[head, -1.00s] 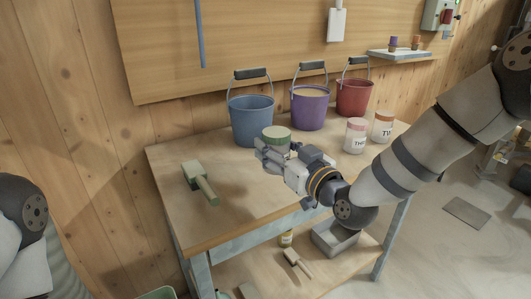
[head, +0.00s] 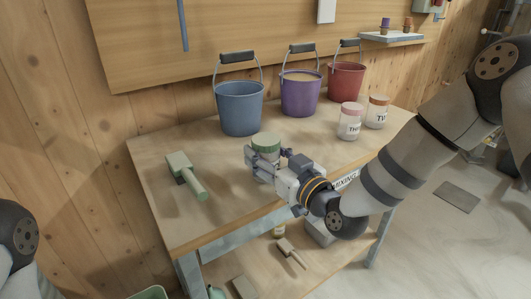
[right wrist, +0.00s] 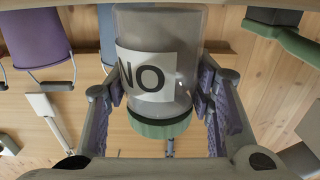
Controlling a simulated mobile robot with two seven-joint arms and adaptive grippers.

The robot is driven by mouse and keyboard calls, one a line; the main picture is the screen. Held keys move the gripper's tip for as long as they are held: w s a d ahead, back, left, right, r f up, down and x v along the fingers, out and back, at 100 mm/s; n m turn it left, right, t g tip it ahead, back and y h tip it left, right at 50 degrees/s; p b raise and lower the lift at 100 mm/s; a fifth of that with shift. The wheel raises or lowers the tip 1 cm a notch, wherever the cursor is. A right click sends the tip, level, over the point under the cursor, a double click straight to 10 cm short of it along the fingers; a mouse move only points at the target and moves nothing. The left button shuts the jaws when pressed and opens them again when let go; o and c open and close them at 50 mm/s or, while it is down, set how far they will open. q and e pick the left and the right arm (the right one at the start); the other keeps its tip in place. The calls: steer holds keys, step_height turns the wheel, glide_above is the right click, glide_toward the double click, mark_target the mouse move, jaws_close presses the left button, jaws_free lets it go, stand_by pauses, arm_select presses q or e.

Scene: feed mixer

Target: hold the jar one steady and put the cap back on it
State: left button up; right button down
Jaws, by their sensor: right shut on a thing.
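Jar one is a clear jar with a green cap (head: 266,139) on top. The jar (right wrist: 158,65) fills the middle of the right wrist view, which is upside down. Its white label shows the letters "NO" inverted. The green cap (right wrist: 160,127) sits over the jar's mouth, with a dark band between them. My right gripper (head: 262,167) is shut on the jar's side near the cap. The jar's base is hidden in the head view, so I cannot tell whether it touches the table. My left gripper is out of view.
The workbench (head: 225,210) holds a green mallet (head: 187,175) at left. Blue (head: 240,108), purple (head: 300,95) and red (head: 346,82) buckets stand behind. Pink-capped (head: 349,122) and orange-capped (head: 377,113) jars stand at right. The bench front left is clear.

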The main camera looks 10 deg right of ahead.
steer(key=shift+w+f, duration=0.1)
steer(key=shift+f, duration=0.05)
steer(key=c, duration=0.8)
jaws_free()
steer(key=shift+o, duration=0.2)
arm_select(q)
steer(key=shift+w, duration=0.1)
arm_select(e)
steer(key=shift+r, duration=0.25)
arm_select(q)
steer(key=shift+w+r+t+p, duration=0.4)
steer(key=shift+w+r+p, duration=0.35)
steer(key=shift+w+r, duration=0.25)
arm_select(e)
steer(key=v, duration=1.2)
steer(key=shift+f, duration=0.15)
